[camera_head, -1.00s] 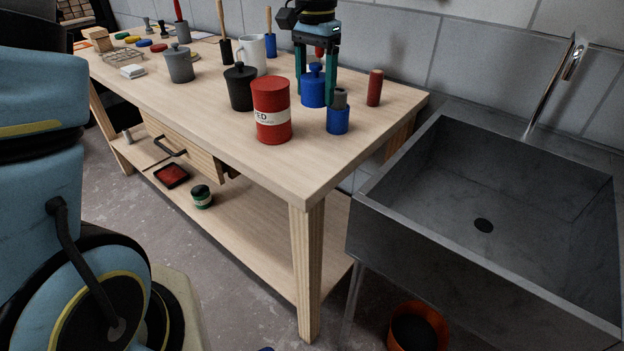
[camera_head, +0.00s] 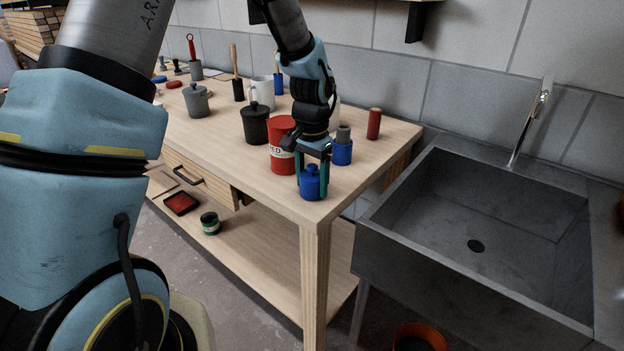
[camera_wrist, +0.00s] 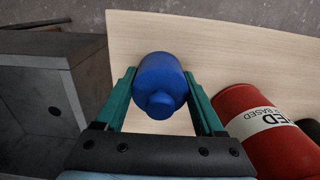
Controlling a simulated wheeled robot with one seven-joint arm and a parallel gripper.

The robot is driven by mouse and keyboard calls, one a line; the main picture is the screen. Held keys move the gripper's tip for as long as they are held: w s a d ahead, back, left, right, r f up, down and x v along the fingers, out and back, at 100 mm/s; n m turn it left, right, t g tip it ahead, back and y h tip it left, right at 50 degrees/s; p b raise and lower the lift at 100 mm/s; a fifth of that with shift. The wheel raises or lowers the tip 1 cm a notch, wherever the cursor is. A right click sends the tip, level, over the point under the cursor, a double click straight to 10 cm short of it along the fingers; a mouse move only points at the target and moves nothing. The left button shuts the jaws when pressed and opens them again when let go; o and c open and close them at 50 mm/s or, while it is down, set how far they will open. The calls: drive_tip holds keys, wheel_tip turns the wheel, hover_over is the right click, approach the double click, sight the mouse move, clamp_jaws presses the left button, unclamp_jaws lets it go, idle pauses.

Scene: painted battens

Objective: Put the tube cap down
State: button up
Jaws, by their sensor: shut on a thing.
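The blue tube cap (camera_head: 310,184), a short cylinder with a round knob on top, is upright at the near right corner of the workbench (camera_head: 262,187). My gripper (camera_head: 313,185) points down and is shut on it, one teal finger on each side. The wrist view shows the tube cap (camera_wrist: 160,82) between the two fingers, knob towards the camera. Its underside is hidden, so I cannot tell whether it touches the bench top or hangs just above it.
A red labelled can (camera_head: 282,150) stands close to the left of my gripper. A blue holder with a grey insert (camera_head: 342,148) is just behind, and a red cylinder (camera_head: 374,123) farther back. A black lidded pot (camera_head: 255,125) is farther left. The sink (camera_head: 480,220) lies beyond the bench's right edge.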

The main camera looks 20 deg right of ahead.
sight(312, 165)
drive_tip(key=shift+f, duration=0.15)
drive_tip(key=shift+f, duration=0.2)
drive_tip(key=o, duration=1.3)
drive_tip(key=shift+r, duration=0.1)
wheel_tip(312, 165, up, 12)
drive_tip(key=shift+r+b, duration=0.15)
drive_tip(key=shift+b, duration=1.05)
